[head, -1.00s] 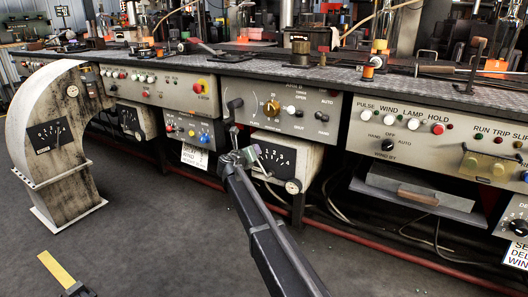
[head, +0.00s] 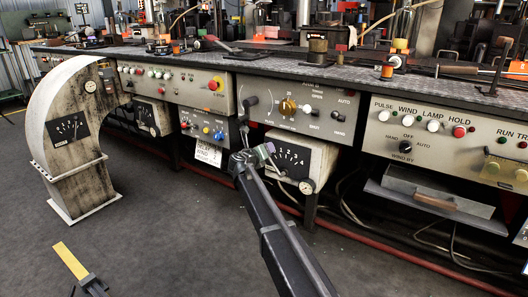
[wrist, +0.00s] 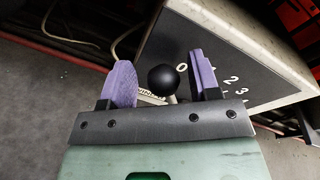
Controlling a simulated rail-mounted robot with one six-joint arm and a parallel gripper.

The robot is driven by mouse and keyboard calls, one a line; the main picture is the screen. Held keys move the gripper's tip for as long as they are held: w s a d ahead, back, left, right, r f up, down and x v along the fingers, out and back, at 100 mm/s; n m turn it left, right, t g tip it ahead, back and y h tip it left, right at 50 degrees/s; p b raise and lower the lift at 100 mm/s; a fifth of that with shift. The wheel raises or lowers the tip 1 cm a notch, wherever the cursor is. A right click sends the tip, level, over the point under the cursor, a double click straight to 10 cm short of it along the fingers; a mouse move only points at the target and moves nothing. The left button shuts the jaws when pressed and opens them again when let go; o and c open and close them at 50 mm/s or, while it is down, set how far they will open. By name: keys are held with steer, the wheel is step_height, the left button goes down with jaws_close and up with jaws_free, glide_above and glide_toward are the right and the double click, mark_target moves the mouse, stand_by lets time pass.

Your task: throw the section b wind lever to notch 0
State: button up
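The section B wind lever box (head: 318,150) is a pale, worn box with a dark numbered scale plate, below the bench panel. In the wrist view its dark scale plate (wrist: 222,62) shows 0 and higher numbers to the right. The lever's round black knob (wrist: 163,79) stands between my gripper's two purple finger pads (wrist: 162,80), just left of the 0 mark. A gap shows on each side of the knob, so my gripper is open around it. In the head view my gripper (head: 260,152) is at the box's left edge and hides the lever.
A curved pale stand (head: 75,170) with its own scale is at the left. The section B panel (head: 300,110) is just above. A drawer-like tray (head: 430,195) juts out at the right. A red pipe (head: 380,250) runs low along the bench.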

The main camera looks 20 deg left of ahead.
steer(key=p+v, duration=0.1)
steer(key=v, duration=0.9)
steer(key=shift+s+p, duration=0.35)
steer(key=shift+s, duration=0.05)
steer(key=shift+a, duration=0.1)
